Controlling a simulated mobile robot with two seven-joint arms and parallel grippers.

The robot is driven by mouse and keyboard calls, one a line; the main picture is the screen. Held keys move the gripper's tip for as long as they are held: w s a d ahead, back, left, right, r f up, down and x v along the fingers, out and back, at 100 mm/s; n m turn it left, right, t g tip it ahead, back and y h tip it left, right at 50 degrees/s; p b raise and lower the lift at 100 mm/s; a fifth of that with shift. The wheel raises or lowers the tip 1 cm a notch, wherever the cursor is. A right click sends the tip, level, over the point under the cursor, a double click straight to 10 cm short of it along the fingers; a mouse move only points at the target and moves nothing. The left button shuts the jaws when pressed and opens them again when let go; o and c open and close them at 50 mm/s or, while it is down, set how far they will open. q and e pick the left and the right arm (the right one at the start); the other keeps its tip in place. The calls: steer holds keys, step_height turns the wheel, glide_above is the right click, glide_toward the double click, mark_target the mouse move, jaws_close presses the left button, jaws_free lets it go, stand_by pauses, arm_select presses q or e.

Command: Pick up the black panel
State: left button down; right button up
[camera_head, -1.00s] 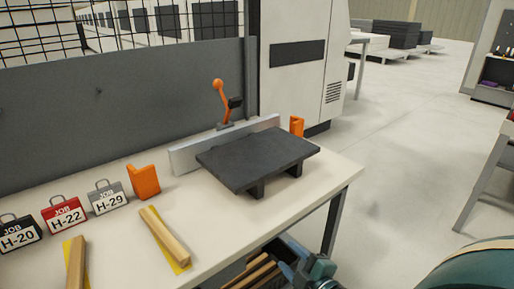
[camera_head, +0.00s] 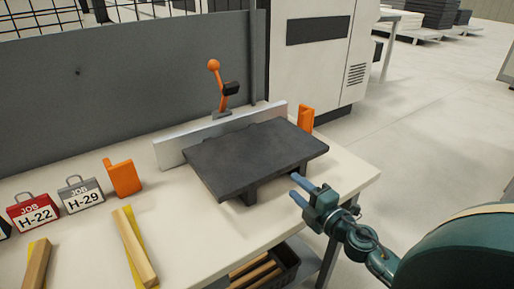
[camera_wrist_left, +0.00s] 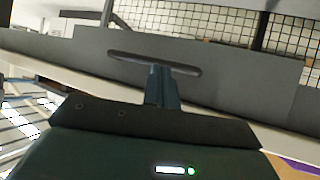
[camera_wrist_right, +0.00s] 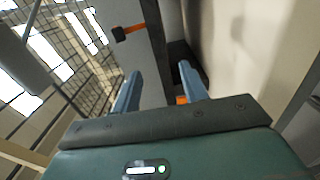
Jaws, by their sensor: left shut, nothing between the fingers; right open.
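The black panel (camera_head: 255,155) lies flat on dark supports on the white workbench, in front of a grey metal fence (camera_head: 175,147). My right gripper (camera_head: 297,187) is open and empty, just off the panel's front right edge and apart from it. In the right wrist view its two blue fingers (camera_wrist_right: 158,90) stand apart with nothing between them. My left gripper is outside the head view. In the left wrist view its fingers (camera_wrist_left: 161,72) are shut and hold nothing; a grey wall stands beyond them.
An orange-handled clamp (camera_head: 219,88) stands behind the fence. Orange blocks (camera_head: 123,177) (camera_head: 306,119) stand at either side. Job tags (camera_head: 81,194) and a wooden strip (camera_head: 135,246) are on the left of the bench. A dark crate of strips (camera_head: 285,264) sits below.

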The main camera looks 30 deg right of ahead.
mark_target(270, 161)
steer(key=w, duration=0.2)
steer(key=w+p, duration=0.1)
steer(key=w, duration=0.3)
steer(key=shift+w+a+r, duration=0.1)
steer(key=shift+w+a, duration=0.2)
steer(key=shift+w, duration=0.05)
steer(key=shift+w+a, duration=0.15)
steer(key=shift+w, duration=2.85)
jaws_close()
steer(key=shift+r+p, duration=0.15)
steer(key=shift+p, duration=0.15)
